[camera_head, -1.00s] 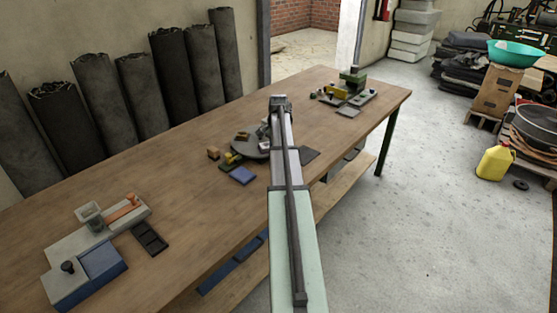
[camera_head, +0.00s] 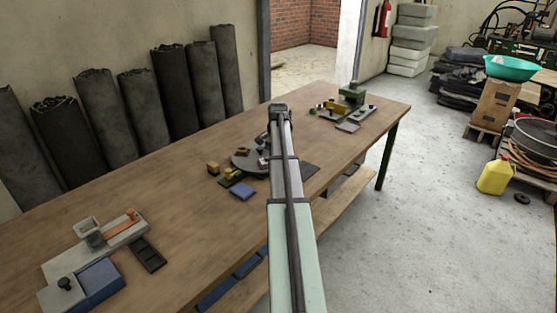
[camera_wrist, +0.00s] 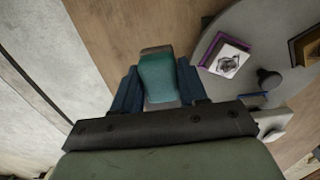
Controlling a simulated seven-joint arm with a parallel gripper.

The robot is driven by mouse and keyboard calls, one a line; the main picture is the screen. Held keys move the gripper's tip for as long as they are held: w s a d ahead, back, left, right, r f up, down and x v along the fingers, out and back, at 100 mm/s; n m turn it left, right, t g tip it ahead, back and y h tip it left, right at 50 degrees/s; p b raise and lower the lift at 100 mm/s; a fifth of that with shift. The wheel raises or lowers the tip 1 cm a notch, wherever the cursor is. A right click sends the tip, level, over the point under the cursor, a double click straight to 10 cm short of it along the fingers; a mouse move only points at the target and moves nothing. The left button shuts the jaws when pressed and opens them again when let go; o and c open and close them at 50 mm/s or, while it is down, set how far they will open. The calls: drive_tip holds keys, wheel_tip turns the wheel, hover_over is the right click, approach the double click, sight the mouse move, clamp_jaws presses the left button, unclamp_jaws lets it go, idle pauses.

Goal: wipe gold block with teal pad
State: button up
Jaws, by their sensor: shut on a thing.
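The teal pad (camera_wrist: 158,76) is a tapered block with a brownish far end, held between the two dark blue fingers of my gripper (camera_wrist: 158,88) in the wrist view. The pad appears over bare wooden table, left of a round grey plate (camera_wrist: 229,25), apart from it. A dull gold-brown block (camera_wrist: 309,47) shows at the right edge of the wrist view, on the plate; it is partly cut off, and I cannot tell for certain that it is the gold block. In the head view my arm hides the gripper and pad.
On the plate are a purple-edged white tile (camera_wrist: 226,58) and a dark knob (camera_wrist: 269,79). In the head view, a tan block (camera_head: 213,168) and a blue pad (camera_head: 243,190) lie beside the plate.

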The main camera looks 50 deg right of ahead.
drive_tip(key=w+r, duration=0.2)
drive_tip(key=w, duration=0.9)
drive_tip(key=w+r, duration=0.2)
drive_tip(key=w, duration=1)
drive_tip(key=shift+w+d, duration=0.15)
drive_tip(key=shift+d, duration=0.25)
